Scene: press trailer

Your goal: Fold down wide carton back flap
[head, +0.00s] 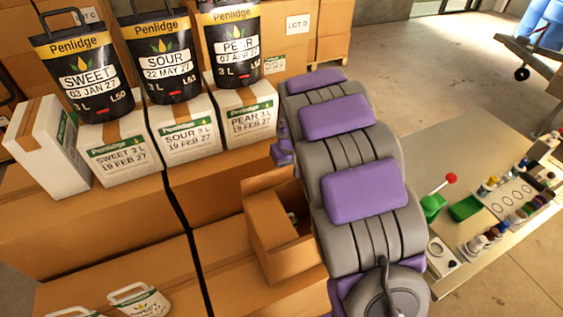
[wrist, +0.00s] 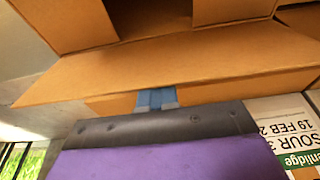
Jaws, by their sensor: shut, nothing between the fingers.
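The open brown carton (head: 288,262) stands just left of my arm in the head view, and my arm covers its right side. One raised flap (head: 268,180) shows at its far side, and something small sits inside. In the wrist view, a wide carton flap (wrist: 180,62) spans the picture, with the dark carton opening above it. My gripper (wrist: 156,98) is shut and empty, with blue fingertips at the flap's lower edge. I cannot tell whether they touch it. The fingertips are hidden in the head view.
White Penlidge boxes (head: 185,135) stand left of the carton, with black Penlidge pouches (head: 165,60) on top. Large brown cartons (head: 95,220) fill the lower left. A bench (head: 455,165) at right holds bottles and a red-knobbed lever (head: 442,190). Open floor (head: 440,70) lies beyond.

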